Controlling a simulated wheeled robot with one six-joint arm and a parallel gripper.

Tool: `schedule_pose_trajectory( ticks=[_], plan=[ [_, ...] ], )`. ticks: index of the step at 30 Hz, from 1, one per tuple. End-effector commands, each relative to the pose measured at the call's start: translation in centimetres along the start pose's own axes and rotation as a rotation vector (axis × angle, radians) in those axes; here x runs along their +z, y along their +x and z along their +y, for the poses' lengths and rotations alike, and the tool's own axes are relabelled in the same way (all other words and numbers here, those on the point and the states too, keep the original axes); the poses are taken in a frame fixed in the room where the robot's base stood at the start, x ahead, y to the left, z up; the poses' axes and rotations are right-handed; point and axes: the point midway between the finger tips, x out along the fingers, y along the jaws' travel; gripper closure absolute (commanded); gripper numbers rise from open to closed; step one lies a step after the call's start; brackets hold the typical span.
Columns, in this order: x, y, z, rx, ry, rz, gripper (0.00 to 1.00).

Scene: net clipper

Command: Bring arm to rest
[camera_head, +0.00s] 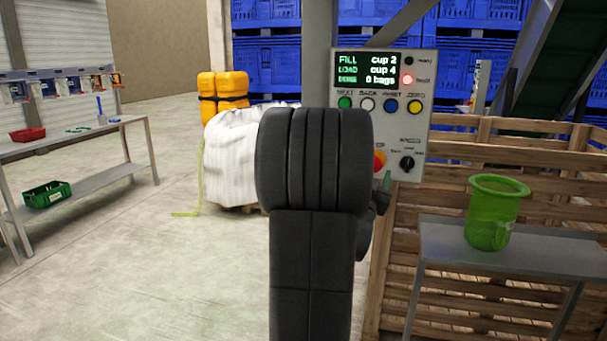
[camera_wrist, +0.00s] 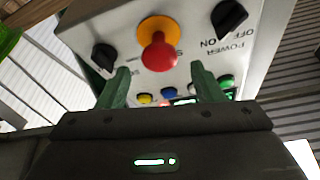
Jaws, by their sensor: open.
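My arm stands upright in the middle of the head view and hides part of the control panel (camera_head: 421,130). My gripper (camera_head: 386,181) shows only in part, beside the arm near the lower part of the panel. In the wrist view my gripper (camera_wrist: 162,82) is open, with two green fingers apart and nothing between them. The panel face (camera_wrist: 200,45) is beyond the fingers, with a red stop button on a yellow base (camera_wrist: 158,50) and dark knobs. I cannot tell whether a finger touches the panel. The panel screen reads "FILL cup 2", "LOAD cup 4", "DONE 0 bags".
A green jug (camera_head: 492,212) stands on a small grey table (camera_head: 460,240) at the right, before a wooden crate (camera_head: 450,205). A white bulk bag (camera_head: 228,150) stands behind the arm. A long bench (camera_head: 90,138) is at the left. The floor between bench and arm is clear.

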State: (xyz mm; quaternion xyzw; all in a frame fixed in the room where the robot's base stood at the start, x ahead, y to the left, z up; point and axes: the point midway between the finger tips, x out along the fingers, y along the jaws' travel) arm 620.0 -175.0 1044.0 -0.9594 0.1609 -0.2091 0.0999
Motion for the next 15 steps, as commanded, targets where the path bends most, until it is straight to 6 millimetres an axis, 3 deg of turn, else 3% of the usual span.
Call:
schedule_pose_trajectory(
  ticks=[7, 15],
  plan=[
    [-0.1, 4.3, 0.0, 0.001, 0.000, 0.002, 0.40],
    [0.1, 4.9, 0.0, 0.000, 0.000, -0.001, 0.40]
  ],
)
